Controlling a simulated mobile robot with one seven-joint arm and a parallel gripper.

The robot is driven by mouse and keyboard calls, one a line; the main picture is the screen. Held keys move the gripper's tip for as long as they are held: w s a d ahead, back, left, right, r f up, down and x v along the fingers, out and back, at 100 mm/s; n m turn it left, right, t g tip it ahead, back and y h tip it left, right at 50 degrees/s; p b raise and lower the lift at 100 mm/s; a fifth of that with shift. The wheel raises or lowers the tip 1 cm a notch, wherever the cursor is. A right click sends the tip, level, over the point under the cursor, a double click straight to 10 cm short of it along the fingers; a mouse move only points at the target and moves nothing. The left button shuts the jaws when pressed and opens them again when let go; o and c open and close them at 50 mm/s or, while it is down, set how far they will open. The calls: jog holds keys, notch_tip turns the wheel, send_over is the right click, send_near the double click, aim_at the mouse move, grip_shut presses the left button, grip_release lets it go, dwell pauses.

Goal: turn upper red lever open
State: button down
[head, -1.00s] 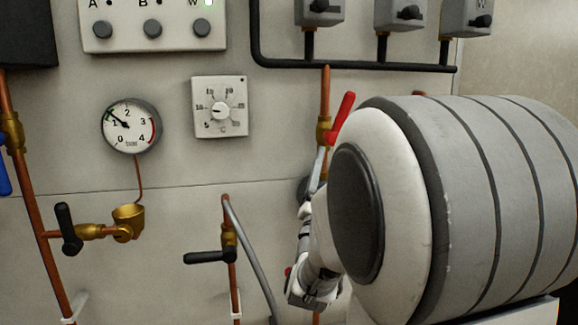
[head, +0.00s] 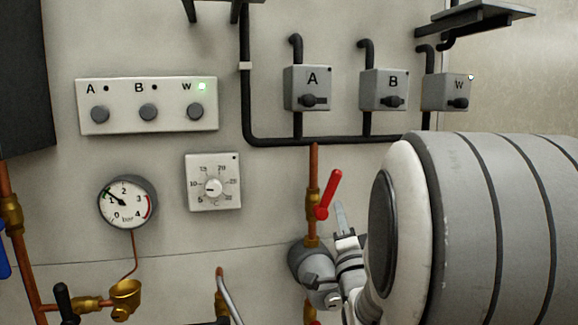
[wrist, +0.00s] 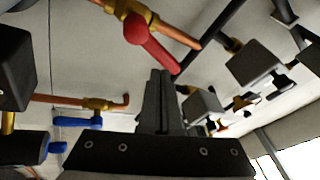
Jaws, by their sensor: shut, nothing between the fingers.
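The upper red lever (head: 328,194) sits on a brass valve (head: 312,206) on a vertical copper pipe. Its handle tilts up and to the right from its pivot. The red lever also shows in the wrist view (wrist: 152,44), just beyond the fingertips, its free end beside them. My gripper (head: 339,208) is shut and empty, its thin fingers pointing up just right of the lever's lower end. It also shows in the wrist view (wrist: 160,74), with the fingers together. I cannot tell whether they touch the lever.
My large arm link hides the wall at the right. Grey switch boxes A (head: 307,88), B (head: 383,90) and W (head: 446,92) are above, with a black pipe (head: 350,140) beneath them. A thermostat (head: 213,182) and gauge (head: 127,203) are left. A blue lever (wrist: 78,122) shows in the wrist view.

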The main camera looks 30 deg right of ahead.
aim_at(329, 194)
jog(key=s+d+r+m+g+y+p, duration=0.25)
jog(key=s+d+m+g+p, duration=0.2)
jog(key=m+p, duration=0.4)
jog(key=x, duration=1)
jog(key=shift+n+t+y, duration=0.25)
jog(key=shift+n+t, duration=0.1)
jog(key=a, duration=0.2)
jog(key=a+r, duration=0.1)
jog(key=shift+a+r, duration=0.1)
jog(key=shift+a, duration=0.3)
